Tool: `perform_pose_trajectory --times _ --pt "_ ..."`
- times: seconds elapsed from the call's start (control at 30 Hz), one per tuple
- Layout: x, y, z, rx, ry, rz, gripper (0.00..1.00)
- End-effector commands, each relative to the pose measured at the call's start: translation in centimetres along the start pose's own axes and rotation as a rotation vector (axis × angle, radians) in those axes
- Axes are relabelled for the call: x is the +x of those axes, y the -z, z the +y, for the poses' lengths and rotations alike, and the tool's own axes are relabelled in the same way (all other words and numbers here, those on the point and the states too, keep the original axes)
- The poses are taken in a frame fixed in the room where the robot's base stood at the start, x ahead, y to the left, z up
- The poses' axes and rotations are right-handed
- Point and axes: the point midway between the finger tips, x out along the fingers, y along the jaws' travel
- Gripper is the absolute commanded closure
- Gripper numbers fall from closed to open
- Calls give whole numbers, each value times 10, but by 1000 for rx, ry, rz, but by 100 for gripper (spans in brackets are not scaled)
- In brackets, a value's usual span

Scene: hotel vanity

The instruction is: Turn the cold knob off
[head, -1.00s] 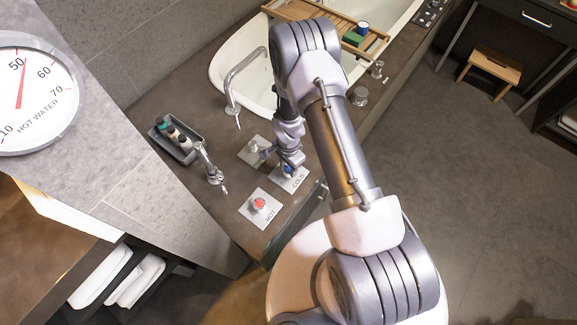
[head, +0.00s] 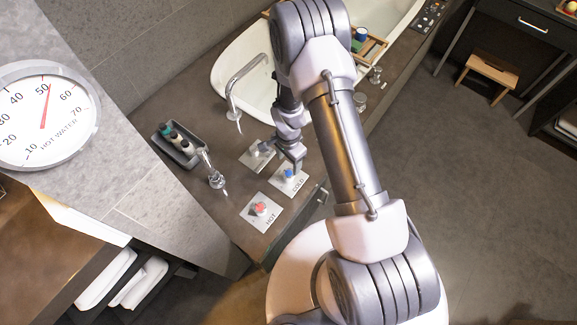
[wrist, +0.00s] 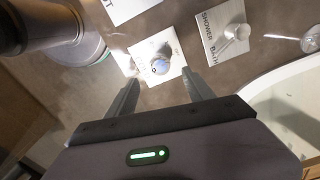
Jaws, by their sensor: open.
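The cold knob (head: 288,174) has a blue cap and sits on a white plate marked COLD (head: 297,183) on the dark counter. In the wrist view the cold knob (wrist: 161,64) lies just beyond my fingertips, centred between them; its pointing direction is hard to tell. My gripper (head: 289,160) is at the knob's upper side in the head view, apart from it as far as I can see. In the wrist view my gripper (wrist: 163,86) has its two fingers spread wide with nothing between them.
The red hot knob (head: 260,208) is nearby at lower left. A shower/bath selector (wrist: 231,35) stands to the right in the wrist view. The hot water dial (head: 45,112) reads just above 50.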

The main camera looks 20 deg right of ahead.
Motion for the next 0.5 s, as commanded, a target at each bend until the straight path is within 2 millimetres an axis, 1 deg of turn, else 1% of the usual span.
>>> perform_pose_trajectory --times 0.03,0.1,0.2,0.33,0.4,0.5 --pt "-24 0 -1 0 3 1 39" --pt "-46 0 0 0 2 1 39" --pt "-71 0 0 0 1 1 39" --pt "-90 0 0 0 0 0 39" --pt "-96 0 0 0 0 0 39" --pt "-97 0 0 0 -1 -1 39"
